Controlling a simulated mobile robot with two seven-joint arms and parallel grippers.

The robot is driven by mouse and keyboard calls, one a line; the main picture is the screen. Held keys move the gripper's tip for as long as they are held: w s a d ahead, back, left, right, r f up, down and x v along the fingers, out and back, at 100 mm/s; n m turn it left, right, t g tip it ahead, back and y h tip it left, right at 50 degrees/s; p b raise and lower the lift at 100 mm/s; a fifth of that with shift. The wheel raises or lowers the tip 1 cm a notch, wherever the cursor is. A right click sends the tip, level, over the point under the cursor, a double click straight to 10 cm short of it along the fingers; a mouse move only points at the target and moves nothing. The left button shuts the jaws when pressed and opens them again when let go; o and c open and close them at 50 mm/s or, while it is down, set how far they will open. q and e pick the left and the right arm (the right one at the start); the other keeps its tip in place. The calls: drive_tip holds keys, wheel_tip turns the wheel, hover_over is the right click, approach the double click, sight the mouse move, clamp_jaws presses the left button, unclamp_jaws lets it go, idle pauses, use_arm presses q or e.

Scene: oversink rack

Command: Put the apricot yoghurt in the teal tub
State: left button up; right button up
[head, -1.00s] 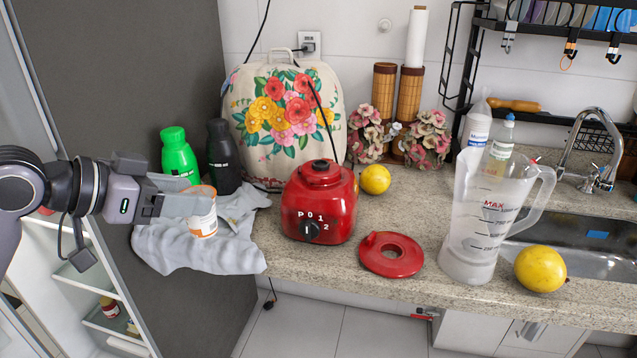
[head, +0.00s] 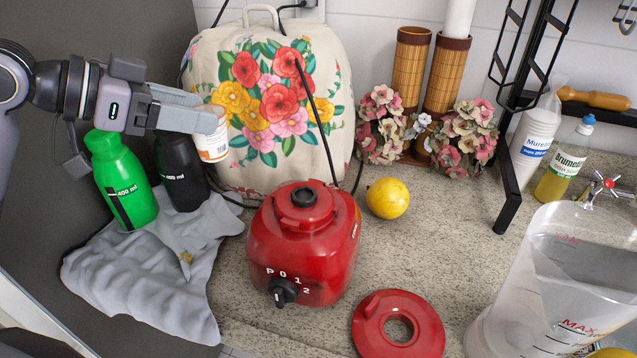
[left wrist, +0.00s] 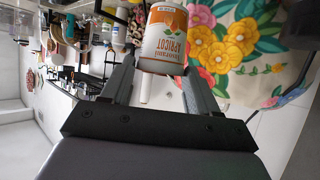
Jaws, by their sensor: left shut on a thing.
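The apricot yoghurt (head: 211,141) is a small white and orange pot, held in the air in front of the floral appliance cover. My left gripper (head: 207,121) is shut on it, and the pot shows upright in the head view. No teal tub is visible in these frames. My right gripper is not in view.
A green bottle (head: 122,180) and a black bottle (head: 180,172) stand by a grey cloth (head: 150,270). A red blender base (head: 305,245), red lid (head: 372,322), lemon (head: 388,198) and clear jug (head: 560,285) stand on the counter. A black rack (head: 510,180) rises at right.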

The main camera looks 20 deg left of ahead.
use_arm(q)
drive_tip(key=shift+w, duration=0.4)
drive_tip(key=shift+s+f+b, duration=0.15)
drive_tip(key=shift+f+b, duration=0.95)
drive_tip(key=shift+f, duration=8.85)
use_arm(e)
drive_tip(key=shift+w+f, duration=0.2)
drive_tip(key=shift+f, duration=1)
use_arm(q)
drive_tip(key=shift+f, duration=0.2)
drive_tip(key=o, duration=1.1)
drive_tip(key=shift+r, duration=0.15)
